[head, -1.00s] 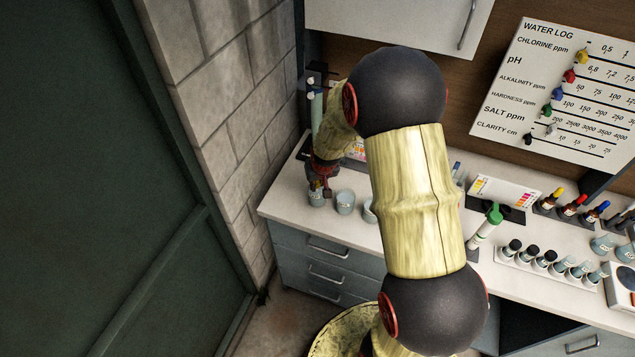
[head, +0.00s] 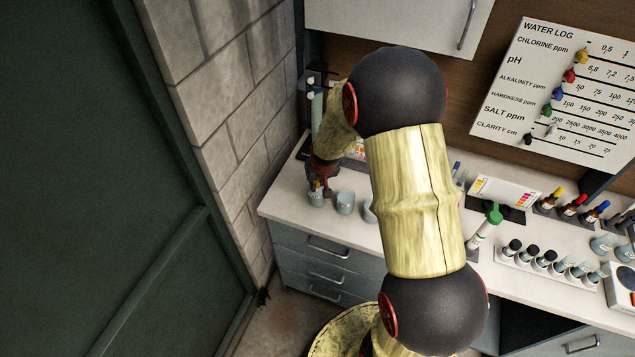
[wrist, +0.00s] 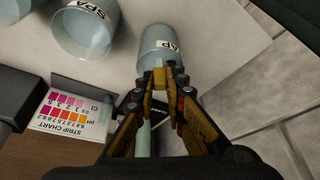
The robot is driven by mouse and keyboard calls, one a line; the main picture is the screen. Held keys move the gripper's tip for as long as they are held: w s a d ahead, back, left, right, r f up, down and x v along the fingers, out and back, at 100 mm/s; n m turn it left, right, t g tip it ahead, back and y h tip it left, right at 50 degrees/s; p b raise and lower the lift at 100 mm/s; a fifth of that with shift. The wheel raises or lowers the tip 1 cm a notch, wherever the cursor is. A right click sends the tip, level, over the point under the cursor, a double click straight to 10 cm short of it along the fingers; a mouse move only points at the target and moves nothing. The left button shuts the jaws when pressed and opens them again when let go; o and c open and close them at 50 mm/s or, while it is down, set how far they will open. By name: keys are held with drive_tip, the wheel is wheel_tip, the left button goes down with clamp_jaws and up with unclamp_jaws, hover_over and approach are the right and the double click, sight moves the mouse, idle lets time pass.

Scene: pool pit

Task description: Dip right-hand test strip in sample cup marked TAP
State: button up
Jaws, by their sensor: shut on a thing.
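The sample cup marked TAP (wrist: 158,42) is a pale blue-grey cup standing at the counter's left front corner, also seen in the head view (head: 316,200). My gripper (wrist: 160,76) is shut on a small yellow piece (wrist: 159,78), which appears to be the end of the test strip. In the head view my gripper (head: 319,188) is at the TAP cup's rim, pointing down. In the wrist view the fingertips overlap the cup's near edge.
The SPA cup (wrist: 86,32) stands beside the TAP cup, with another cup (head: 369,210) further right, partly hidden by my arm. A strip chart (wrist: 72,108) stands behind. The block wall (head: 235,110) is close on the left. Bottles (head: 545,258) line the right counter.

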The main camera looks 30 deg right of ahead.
drive_tip(key=shift+r, duration=0.15)
wheel_tip(320, 180, up, 10)
drive_tip(key=p, duration=0.5)
drive_tip(key=shift+p, duration=0.35)
idle(0.5)
idle(0.5)
